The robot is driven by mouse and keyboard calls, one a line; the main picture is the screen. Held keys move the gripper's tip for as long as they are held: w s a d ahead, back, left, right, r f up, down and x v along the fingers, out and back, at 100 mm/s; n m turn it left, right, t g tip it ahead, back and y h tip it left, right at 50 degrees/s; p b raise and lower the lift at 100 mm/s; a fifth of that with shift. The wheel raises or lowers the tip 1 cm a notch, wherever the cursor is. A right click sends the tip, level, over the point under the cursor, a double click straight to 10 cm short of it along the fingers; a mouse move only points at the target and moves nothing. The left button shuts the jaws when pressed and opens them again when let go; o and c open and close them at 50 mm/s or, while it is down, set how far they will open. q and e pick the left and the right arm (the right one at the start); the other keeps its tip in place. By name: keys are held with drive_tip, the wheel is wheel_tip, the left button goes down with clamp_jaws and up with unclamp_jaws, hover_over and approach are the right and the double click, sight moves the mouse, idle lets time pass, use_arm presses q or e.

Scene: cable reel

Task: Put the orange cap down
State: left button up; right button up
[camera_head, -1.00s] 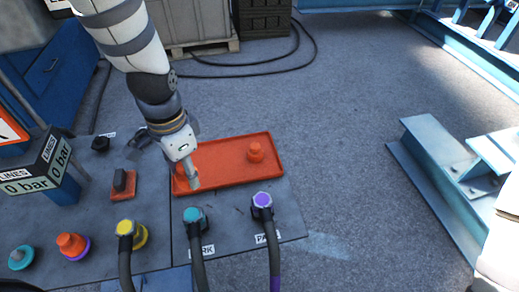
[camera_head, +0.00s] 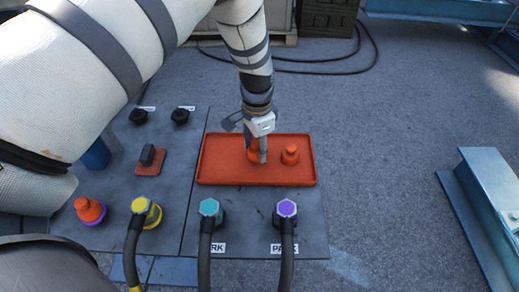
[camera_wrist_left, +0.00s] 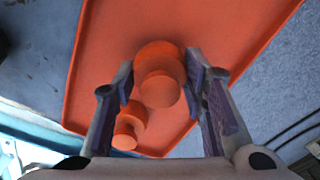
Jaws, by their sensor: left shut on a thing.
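My left gripper (camera_head: 258,156) reaches down over the middle of the red-orange tray (camera_head: 222,173). It is shut on an orange cap (camera_head: 252,156), which the finger partly hides in the head view. In the left wrist view, the two fingers (camera_wrist_left: 160,75) stand on either side of this orange cap (camera_wrist_left: 160,88). I cannot tell whether the cap touches the tray floor. A second orange cap (camera_head: 290,155) stands upright in the tray, just right of the held one. It also shows in the wrist view (camera_wrist_left: 128,128). My right gripper is not in view.
An orange cap on a purple fitting (camera_head: 89,210) is at left.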

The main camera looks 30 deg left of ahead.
use_arm(q)
drive_tip(key=shift+f, duration=0.8)
drive_tip(key=shift+r, duration=0.1)
drive_tip(key=shift+f, duration=0.2)
drive_tip(key=o, duration=1.3)
drive_tip(key=shift+r, duration=0.1)
